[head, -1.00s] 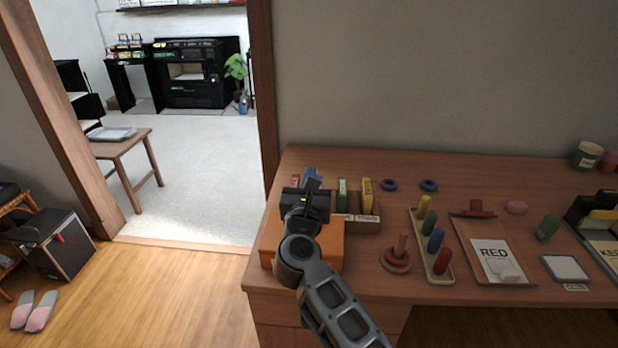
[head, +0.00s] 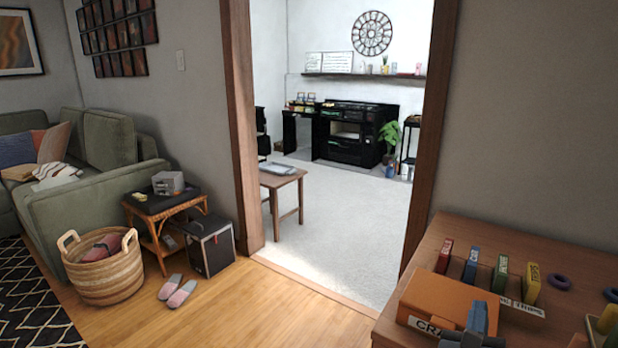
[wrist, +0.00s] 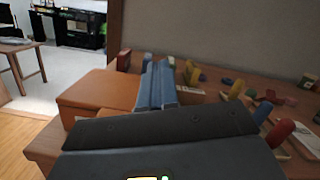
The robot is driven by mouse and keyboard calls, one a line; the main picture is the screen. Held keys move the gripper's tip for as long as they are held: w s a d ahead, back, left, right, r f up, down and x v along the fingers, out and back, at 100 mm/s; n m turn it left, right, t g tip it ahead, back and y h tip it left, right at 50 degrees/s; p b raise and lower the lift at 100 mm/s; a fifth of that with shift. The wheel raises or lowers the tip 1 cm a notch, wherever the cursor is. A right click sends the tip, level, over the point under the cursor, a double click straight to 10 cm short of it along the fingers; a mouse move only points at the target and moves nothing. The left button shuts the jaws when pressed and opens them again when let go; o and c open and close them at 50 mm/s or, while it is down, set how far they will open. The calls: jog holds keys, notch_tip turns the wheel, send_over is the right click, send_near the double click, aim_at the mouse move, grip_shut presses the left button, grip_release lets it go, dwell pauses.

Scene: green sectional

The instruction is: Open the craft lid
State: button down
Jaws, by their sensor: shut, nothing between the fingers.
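The craft box is an orange box with a white label reading "CRA…" on its front (head: 425,326). Its flat orange lid (head: 445,298) is down, on the left end of the wooden desk. It also shows in the wrist view (wrist: 92,92). My gripper (head: 478,318) is at the lower right of the head view, in front of the box's right part and hiding some of it. In the wrist view its blue-grey fingers (wrist: 158,82) are together and empty, pointing over the box's right side. I cannot tell whether they touch the lid.
Red, blue, green and yellow upright blocks (head: 501,273) stand behind and right of the box on the desk (head: 590,270). Open floor (head: 240,300) lies left of the desk, with slippers (head: 177,290) and a basket (head: 105,268).

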jog(key=s+a+m+y, duration=0.3)
jog(key=s+m, duration=0.8)
jog(key=s, duration=0.3)
jog(key=s+a+r+m+g+y, duration=0.1)
jog(key=s+a+m+y, duration=0.2)
jog(key=s+m, duration=0.8)
jog(key=s+a+m+y, duration=0.4)
jog(key=s+m, duration=0.7)
jog(key=s, duration=0.7)
jog(key=shift+r+g+y, duration=0.35)
jog(key=shift+g+y, duration=0.05)
jog(key=shift+y, duration=0.2)
